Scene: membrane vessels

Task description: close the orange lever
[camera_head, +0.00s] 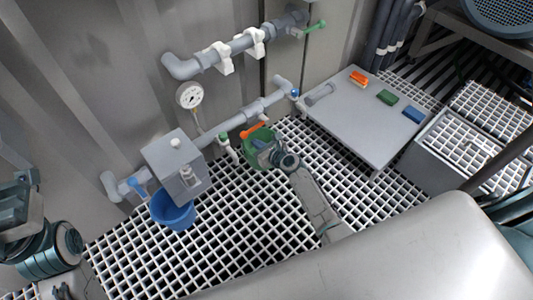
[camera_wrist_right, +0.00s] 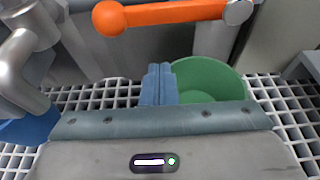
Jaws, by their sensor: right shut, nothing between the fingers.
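The orange lever (camera_head: 253,131) is on the grey wall pipe, just above a green bucket (camera_head: 251,152). In the right wrist view the orange lever (camera_wrist_right: 175,13) lies nearly level across the top, with a round knob at its left end and a silver pivot at its right. My right gripper (camera_head: 266,151) is just below and right of the lever, over the green bucket. In the right wrist view its fingers (camera_wrist_right: 160,84) are shut and empty, with the lever beyond them and a visible gap between. My left arm is at the left edge; its finger state is unclear.
A blue bucket (camera_head: 173,214) stands below a grey box (camera_head: 172,164) on the pipe. A pressure gauge (camera_head: 190,96) is above. A grey table (camera_head: 352,125) holds orange, green and blue blocks on the right. Grating covers the floor.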

